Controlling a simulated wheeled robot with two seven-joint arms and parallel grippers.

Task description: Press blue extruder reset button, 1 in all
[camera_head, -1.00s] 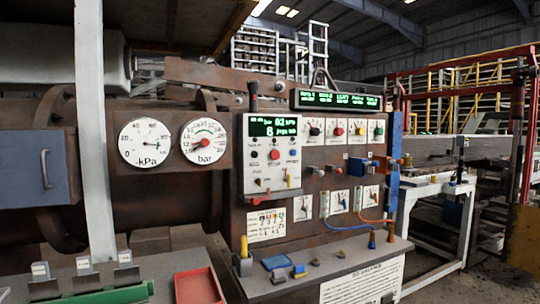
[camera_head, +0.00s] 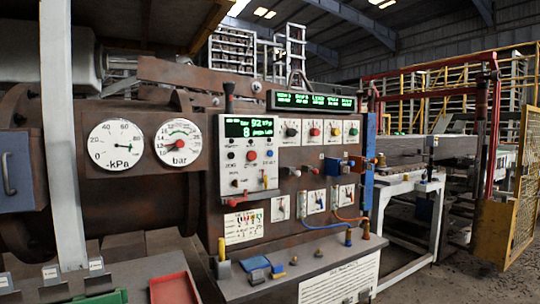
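A white control panel (camera_head: 226,176) with a green-lit display (camera_head: 249,127) is mounted on the brown machine, near the middle of the view. Below the display is a row of small round buttons: a black one (camera_head: 231,155), a red one (camera_head: 251,155) and a blue button (camera_head: 269,153) at the right end. The blue button is unobstructed; the labels under the row are too small to read. Neither of my grippers is in view.
Two round gauges, kPa (camera_head: 116,146) and bar (camera_head: 178,143), are left of the panel. Right of it are several knob plates and a blue block (camera_head: 332,166). A grey ledge (camera_head: 235,289) with small blue and yellow parts juts out below. A red tray (camera_head: 174,289) lies lower left.

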